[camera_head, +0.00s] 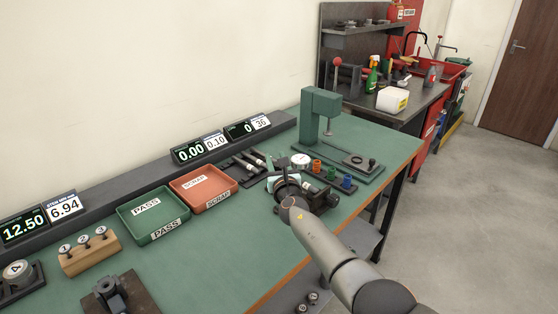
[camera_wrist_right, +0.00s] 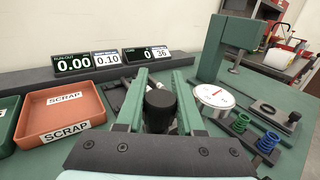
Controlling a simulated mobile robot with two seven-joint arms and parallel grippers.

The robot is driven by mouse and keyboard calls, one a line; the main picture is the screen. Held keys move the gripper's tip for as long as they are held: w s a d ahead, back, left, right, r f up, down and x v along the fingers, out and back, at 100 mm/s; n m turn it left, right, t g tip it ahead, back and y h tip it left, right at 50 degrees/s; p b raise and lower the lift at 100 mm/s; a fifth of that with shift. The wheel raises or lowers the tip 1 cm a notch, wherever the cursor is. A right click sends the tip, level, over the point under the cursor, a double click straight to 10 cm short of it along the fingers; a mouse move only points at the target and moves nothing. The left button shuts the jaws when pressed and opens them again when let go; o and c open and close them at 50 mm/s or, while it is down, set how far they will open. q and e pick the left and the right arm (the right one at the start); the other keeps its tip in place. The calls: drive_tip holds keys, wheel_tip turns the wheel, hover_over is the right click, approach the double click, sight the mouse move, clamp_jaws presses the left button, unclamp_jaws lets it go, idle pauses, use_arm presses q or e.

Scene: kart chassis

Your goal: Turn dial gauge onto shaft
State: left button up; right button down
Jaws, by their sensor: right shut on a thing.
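The dial gauge (camera_head: 301,160) has a round white face and stands on the green bench just beyond my right gripper. It also shows in the right wrist view (camera_wrist_right: 214,96), to the right of the fingers, with a red mark on its face. My right gripper (camera_head: 290,183) reaches over the bench from the lower right. In the wrist view its green fingers (camera_wrist_right: 160,88) are shut on a black round-topped knob (camera_wrist_right: 160,103). The knob's lower part is hidden. A shaft with a pale section (camera_head: 251,167) lies on dark supports left of the gripper. My left gripper is not in view.
A red SCRAP tray (camera_head: 231,187) and green PASS tray (camera_head: 184,226) lie to the left. Displays line the back ledge. The front edge is close to my right arm.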

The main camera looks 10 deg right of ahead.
drive_tip(key=c, duration=0.5)
unclamp_jaws()
drive_tip(key=shift+d, duration=0.1)
